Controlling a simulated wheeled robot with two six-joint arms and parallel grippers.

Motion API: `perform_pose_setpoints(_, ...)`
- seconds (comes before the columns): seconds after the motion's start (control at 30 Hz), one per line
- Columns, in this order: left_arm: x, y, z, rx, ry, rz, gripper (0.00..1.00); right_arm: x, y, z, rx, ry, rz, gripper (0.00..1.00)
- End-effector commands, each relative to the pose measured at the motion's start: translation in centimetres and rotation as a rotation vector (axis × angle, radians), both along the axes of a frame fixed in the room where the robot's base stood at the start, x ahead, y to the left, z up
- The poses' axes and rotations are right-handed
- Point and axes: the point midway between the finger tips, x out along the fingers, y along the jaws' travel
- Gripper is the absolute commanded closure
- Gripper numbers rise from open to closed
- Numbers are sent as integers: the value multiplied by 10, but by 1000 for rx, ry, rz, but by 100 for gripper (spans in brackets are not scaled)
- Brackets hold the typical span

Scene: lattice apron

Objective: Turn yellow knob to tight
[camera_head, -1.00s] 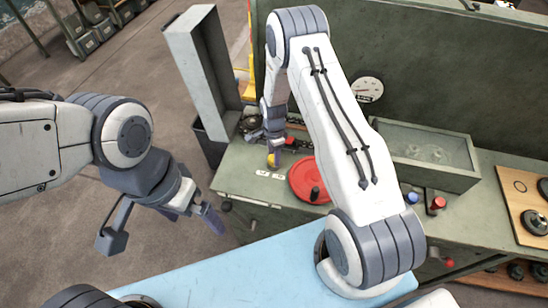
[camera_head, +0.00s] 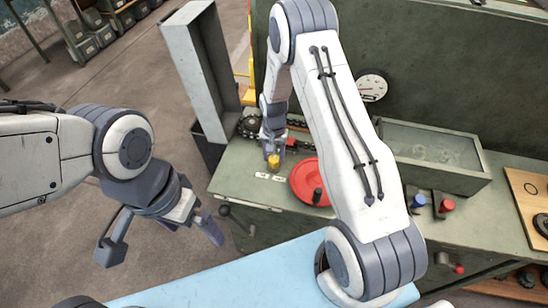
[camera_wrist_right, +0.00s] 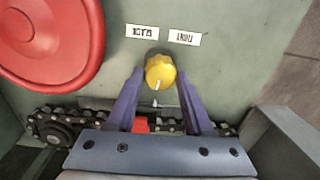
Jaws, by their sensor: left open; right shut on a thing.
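The yellow knob (camera_head: 273,161) stands on the green bench top, and it also shows in the right wrist view (camera_wrist_right: 160,73) with a white pointer line toward the fingers' side. My right gripper (camera_head: 272,150) is shut on the yellow knob, one purple finger on each side of it in the wrist view (camera_wrist_right: 160,85). Two white labels, a left one (camera_wrist_right: 143,31) and a right one (camera_wrist_right: 184,39), lie beyond the knob; their lettering appears upside down and is hard to read. My left gripper (camera_head: 205,235) is open and empty, hanging over the floor left of the bench.
A red disc (camera_head: 308,182) with a black handle lies right of the knob. A chain (camera_wrist_right: 90,117) runs behind my right fingers. A tall grey post (camera_head: 197,62) stands left. A tray (camera_head: 430,155), blue knob (camera_head: 418,201) and red knob (camera_head: 447,205) are to the right.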

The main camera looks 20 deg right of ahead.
Motion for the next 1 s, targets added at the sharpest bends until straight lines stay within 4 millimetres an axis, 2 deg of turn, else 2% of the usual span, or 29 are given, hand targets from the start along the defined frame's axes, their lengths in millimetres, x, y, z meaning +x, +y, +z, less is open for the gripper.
perform_pose_setpoints(1.0,0,0,-27,0,0,-1,0,0,0,0,0,1,964,100)
